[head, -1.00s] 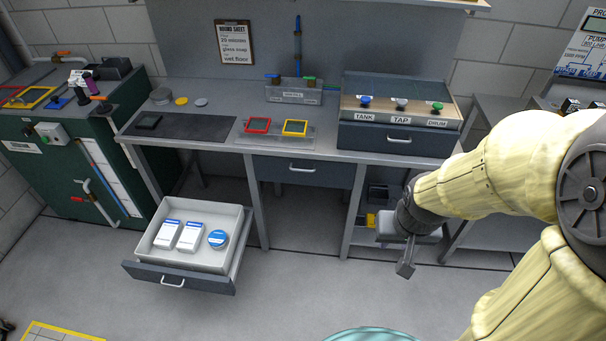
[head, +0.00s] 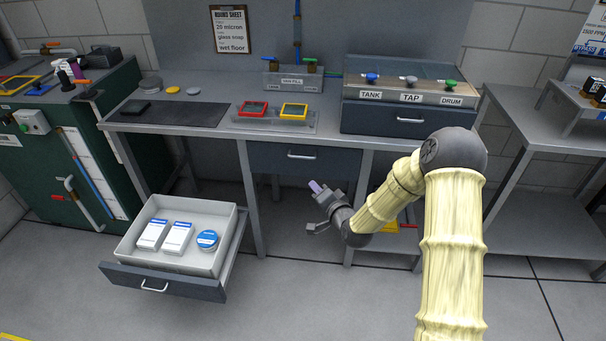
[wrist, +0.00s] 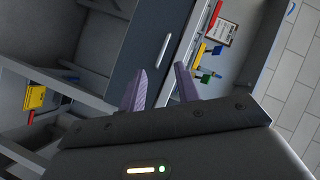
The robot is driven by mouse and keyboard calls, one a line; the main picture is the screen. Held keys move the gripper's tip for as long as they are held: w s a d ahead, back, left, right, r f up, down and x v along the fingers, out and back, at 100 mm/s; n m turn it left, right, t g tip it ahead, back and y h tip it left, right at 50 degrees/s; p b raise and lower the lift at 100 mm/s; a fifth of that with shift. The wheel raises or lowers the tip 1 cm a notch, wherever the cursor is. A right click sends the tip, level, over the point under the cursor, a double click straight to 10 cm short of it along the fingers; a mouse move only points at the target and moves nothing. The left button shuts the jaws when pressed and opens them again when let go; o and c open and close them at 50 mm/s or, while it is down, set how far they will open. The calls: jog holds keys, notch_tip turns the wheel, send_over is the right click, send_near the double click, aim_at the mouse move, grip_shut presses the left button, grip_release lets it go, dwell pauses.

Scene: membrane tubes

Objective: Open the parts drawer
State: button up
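A closed drawer (head: 328,160) with a dark blue-grey front and a pale bar handle (head: 302,155) sits under the middle of the bench. A similar closed drawer (head: 375,118) is under the valve box at right. A third drawer (head: 190,284) at lower left stands open, with white boxes and a round blue tin inside. No label shows which is the parts drawer. My gripper (head: 317,187) is just below and in front of the middle drawer, apart from its handle. In the wrist view its two purple fingers (wrist: 160,85) are spread and empty, with a drawer handle (wrist: 163,50) beyond them.
The bench top (head: 205,140) carries a red frame (head: 253,109), a yellow frame (head: 293,111) and a valve box (head: 400,90). Bench legs (head: 250,200) stand beside the open drawer and near my arm. A green cabinet (head: 95,150) is at left.

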notch_tip(320, 180, down, 6)
jog(key=w+m+t+b, duration=0.2)
jog(key=m+t+b, duration=0.2)
jog(key=m+t, duration=0.1)
jog(key=shift+a+f+m, duration=0.2)
jog(key=shift+f+m, duration=0.05)
jog(key=shift+m, duration=0.65)
jog(key=shift+w, duration=0.15)
jog(key=b, duration=0.2)
send_near(303, 161)
jog(key=w+a+r, duration=0.3)
jog(key=w+r, duration=0.1)
jog(key=r, duration=0.2)
jog(key=shift+w+a+f, duration=0.1)
jog(key=shift+a+f, duration=0.05)
grip_shut()
